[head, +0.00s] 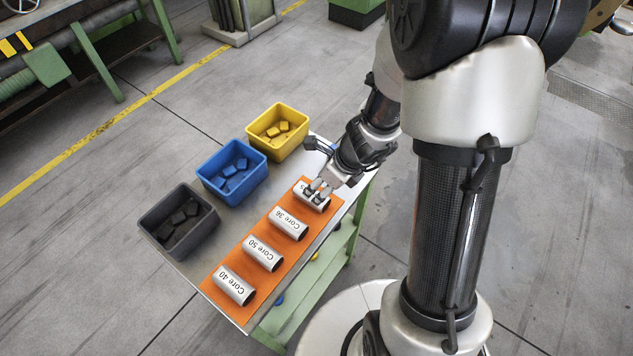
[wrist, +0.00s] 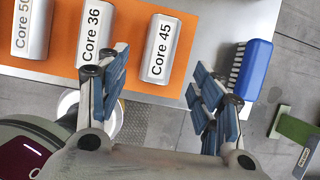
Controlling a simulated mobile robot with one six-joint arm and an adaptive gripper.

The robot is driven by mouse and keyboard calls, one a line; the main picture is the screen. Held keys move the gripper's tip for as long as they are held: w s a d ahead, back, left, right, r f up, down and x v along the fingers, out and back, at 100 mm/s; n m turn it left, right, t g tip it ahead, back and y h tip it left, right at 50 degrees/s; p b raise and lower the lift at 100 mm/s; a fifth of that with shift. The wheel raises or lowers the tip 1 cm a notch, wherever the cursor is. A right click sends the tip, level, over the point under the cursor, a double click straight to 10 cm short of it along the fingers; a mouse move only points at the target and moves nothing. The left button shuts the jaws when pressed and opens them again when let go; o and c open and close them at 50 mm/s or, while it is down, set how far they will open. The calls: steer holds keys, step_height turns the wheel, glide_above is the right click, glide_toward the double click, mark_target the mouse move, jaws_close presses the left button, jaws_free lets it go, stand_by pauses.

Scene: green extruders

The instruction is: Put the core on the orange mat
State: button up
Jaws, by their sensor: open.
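Several white cylindrical cores lie in a row on the orange mat (head: 249,271), which also shows in the wrist view (wrist: 131,27). They are Core 40 (head: 234,286), Core 50 (head: 263,254), Core 36 (head: 288,224) and Core 45 (wrist: 161,48) at the end nearest my arm. My gripper (head: 318,187) is low over Core 45 in the head view and partly hides it. In the wrist view its fingers (wrist: 161,65) are spread wide, with Core 45 showing in the gap between them. I see no finger contact with Core 45. Core 36 is beside the left finger.
A blue bristled item (wrist: 251,70) is near the right finger, by the table edge. A bare strip of table lies between mat and bins.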

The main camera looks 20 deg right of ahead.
steer(key=s+a+r+n+p, duration=0.1)
steer(key=s+a+r+n, duration=0.2)
steer(key=r+n, duration=0.6)
steer(key=s+a+r+n+p, duration=0.1)
steer(key=s+a+r+n, duration=0.25)
steer(key=r+n, duration=0.45)
steer(key=s+d+r+n+h, duration=0.2)
steer(key=s+d+r+n, duration=0.2)
steer(key=s+r+n, duration=0.5)
steer(key=s+n, duration=0.2)
steer(key=s, duration=0.1)
steer(key=shift+s+d+n+t+h, duration=0.25)
steer(key=shift+d+n+t+h, duration=0.15)
steer(key=shift+f+b, duration=0.35)
steer(key=shift+b, duration=0.25)
